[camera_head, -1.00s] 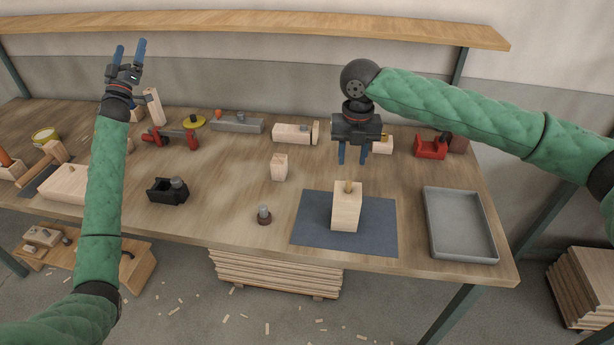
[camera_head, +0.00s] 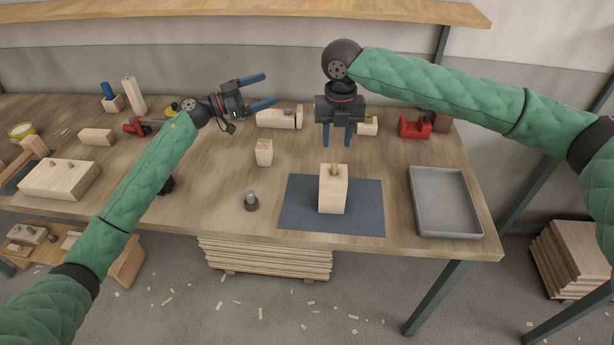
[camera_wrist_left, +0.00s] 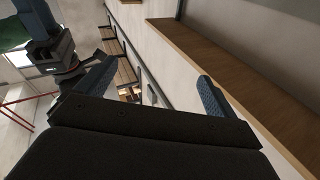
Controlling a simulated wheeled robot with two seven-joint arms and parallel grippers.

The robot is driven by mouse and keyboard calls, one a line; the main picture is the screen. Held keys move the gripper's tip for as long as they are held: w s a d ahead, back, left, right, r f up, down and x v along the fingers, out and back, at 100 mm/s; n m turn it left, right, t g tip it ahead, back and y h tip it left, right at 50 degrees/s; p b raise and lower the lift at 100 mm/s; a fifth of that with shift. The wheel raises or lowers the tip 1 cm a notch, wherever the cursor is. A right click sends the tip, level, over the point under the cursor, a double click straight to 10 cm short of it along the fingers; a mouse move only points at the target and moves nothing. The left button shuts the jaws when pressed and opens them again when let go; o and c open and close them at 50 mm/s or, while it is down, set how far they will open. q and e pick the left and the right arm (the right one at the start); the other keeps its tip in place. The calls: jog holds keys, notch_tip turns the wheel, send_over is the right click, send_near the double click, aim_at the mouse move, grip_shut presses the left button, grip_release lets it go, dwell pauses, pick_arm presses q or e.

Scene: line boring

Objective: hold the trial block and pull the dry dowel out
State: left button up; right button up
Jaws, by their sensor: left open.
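The trial block (camera_head: 333,192) is a pale upright wooden block standing on a dark blue-grey mat (camera_head: 296,212). The dowel (camera_head: 335,169) sticks a short way out of its top. My right gripper (camera_head: 337,144) points down above and just behind the block, fingers apart, with nothing between them; it does not touch the dowel. My left gripper (camera_head: 268,90) is open and empty, up over the back of the bench and left of my right gripper, its fingers pointing right. The left wrist view shows its two blue fingers (camera_wrist_left: 155,90) spread, with the wall and shelf beyond.
A grey tray (camera_head: 445,234) lies right of the mat. A small wooden block (camera_head: 264,152) and a dark round-based piece (camera_head: 251,201) stand left of it. A red tool (camera_head: 414,127) sits at the back right. A shelf (camera_head: 240,14) runs along the wall.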

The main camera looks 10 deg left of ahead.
aim_at(333, 186)
pick_arm(q)
jog(key=s+d+f+m+g+y, duration=0.2)
jog(key=s+d+f+g, duration=0.2)
jog(key=s+d+f, duration=0.4)
jog(key=s+d+f+m+g+y, duration=0.15)
jog(key=s+d+f+g, duration=0.35)
jog(key=f, duration=0.5)
jog(key=shift+t+y, duration=0.25)
jog(key=shift+t, duration=0.05)
jog(key=shift+s+x, duration=0.2)
jog(key=shift+x, duration=2)
jog(key=shift+s+x, duration=0.2)
jog(key=shift+x, duration=2.05)
jog(key=shift+r, duration=0.15)
jog(key=shift+c, duration=0.2)
jog(key=c, duration=1.1)
pick_arm(e)
jog(key=shift+c, duration=0.4)
